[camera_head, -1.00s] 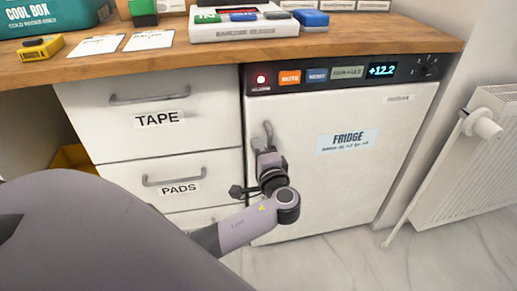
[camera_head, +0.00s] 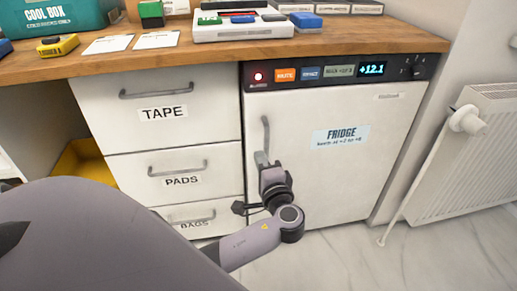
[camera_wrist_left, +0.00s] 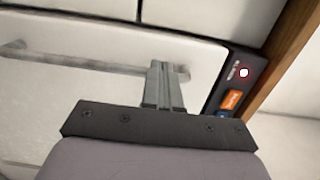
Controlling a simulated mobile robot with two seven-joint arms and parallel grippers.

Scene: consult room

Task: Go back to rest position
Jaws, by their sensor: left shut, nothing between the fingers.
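My left gripper (camera_head: 261,159) is in front of the closed white fridge door (camera_head: 350,170), at the lower end of its vertical grey handle (camera_head: 265,132). In the left wrist view its two fingers (camera_wrist_left: 164,85) are together with nothing between them. They overlap the handle (camera_wrist_left: 100,57) in that view; I cannot tell whether they touch it. My right gripper is not in view.
Drawers labelled TAPE (camera_head: 163,113), PADS (camera_head: 181,181) and BAGS (camera_head: 195,224) are shut left of the fridge. A wooden counter (camera_head: 350,38) with boxes and cards runs above. A radiator (camera_head: 475,150) stands on the right. Marble floor (camera_head: 345,255) is clear in front.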

